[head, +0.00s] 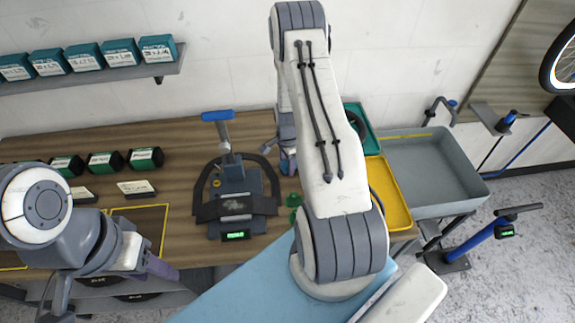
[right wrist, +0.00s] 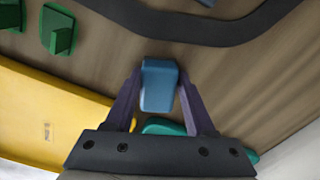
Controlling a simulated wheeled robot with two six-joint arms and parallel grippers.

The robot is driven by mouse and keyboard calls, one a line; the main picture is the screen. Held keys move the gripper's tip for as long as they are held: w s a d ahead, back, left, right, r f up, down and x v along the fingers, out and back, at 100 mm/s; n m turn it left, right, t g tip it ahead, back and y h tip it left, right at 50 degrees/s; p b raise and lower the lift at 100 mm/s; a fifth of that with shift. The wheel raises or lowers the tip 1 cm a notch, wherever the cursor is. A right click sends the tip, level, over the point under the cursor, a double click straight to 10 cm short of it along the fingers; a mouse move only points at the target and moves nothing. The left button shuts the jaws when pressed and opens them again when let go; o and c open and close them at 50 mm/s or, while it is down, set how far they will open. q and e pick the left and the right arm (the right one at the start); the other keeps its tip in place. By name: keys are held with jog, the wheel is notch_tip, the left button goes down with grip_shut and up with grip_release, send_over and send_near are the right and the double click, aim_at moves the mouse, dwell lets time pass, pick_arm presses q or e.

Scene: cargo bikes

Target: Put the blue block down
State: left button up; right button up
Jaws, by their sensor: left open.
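The blue block (right wrist: 158,84) is between the two purple fingers of my right gripper (right wrist: 160,75) in the right wrist view. The fingertips meet its sides, so the gripper looks shut on it, with the wooden bench top behind. In the head view my right gripper (head: 288,160) is mostly hidden behind its own arm, and I cannot make out the block there. The gap between block and bench cannot be told. My left gripper (head: 160,267) is at the lower left, open and partly hidden, near the bench's front edge.
A grey device with a blue handle (head: 235,190) stands mid-bench, left of my right arm. Green blocks (right wrist: 58,30), a yellow tray (right wrist: 45,120) and a teal tray (right wrist: 165,127) are close to my right gripper. A grey bin (head: 430,165) stands right. Boxes (head: 105,162) line the bench's left.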

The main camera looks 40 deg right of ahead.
aim_at(287, 163)
jog(key=shift+o, duration=1.1)
jog(key=shift+s+a+f, duration=0.15)
jog(key=shift+s+f, duration=0.05)
jog(key=shift+f, duration=0.4)
jog(key=shift+s, duration=0.2)
jog(key=shift+r+p, duration=0.5)
jog(key=shift+r, duration=0.2)
notch_tip(287, 163, up, 12)
jog(key=b, duration=0.3)
jog(key=shift+w+b, duration=0.3)
jog(key=shift+b, duration=0.05)
